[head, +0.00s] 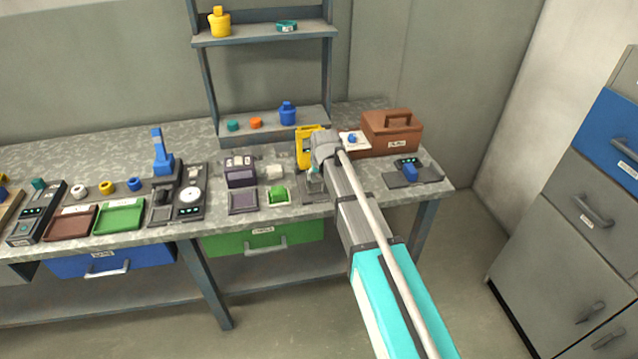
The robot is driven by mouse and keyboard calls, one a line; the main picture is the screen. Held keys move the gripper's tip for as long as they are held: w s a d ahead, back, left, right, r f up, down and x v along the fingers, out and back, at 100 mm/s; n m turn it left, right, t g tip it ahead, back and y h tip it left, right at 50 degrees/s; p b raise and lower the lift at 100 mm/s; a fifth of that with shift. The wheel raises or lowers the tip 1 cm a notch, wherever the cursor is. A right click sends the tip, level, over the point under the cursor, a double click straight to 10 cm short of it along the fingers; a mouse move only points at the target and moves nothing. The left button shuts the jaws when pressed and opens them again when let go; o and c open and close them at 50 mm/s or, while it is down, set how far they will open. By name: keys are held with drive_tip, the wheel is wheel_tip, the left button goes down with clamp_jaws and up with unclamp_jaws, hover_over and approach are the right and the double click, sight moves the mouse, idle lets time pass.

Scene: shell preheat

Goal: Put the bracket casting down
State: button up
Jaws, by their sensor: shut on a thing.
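My gripper (316,168) is over the right part of the workbench (460,150), seen from behind along my arm. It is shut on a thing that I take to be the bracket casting. That piece is almost wholly hidden by the gripper, so its shape and tilt cannot be told. Just below the gripper lies a dark grey station plate (311,196), partly covered. I cannot tell whether the held piece touches it. A yellow frame (304,149) stands upright close behind and left of the gripper.
To the right are a brown toolbox (392,131), a white tray with a blue part (352,139), and a dark device (412,173). A shelf (262,37) rises behind.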

sight(319, 179)
drive_tip(key=shift+b+x, duration=0.55)
drive_tip(key=shift+x, duration=0.2)
drive_tip(key=shift+a+f+b, duration=0.1)
drive_tip(key=shift+f+b, duration=1.15)
drive_tip(key=shift+b, duration=0.05)
drive_tip(key=shift+f, duration=0.2)
drive_tip(key=o, duration=1.1)
drive_tip(key=shift+r, duration=0.1)
drive_tip(key=shift+r, duration=0.1)
drive_tip(key=p+v, duration=1.1)
drive_tip(key=v, duration=0.1)
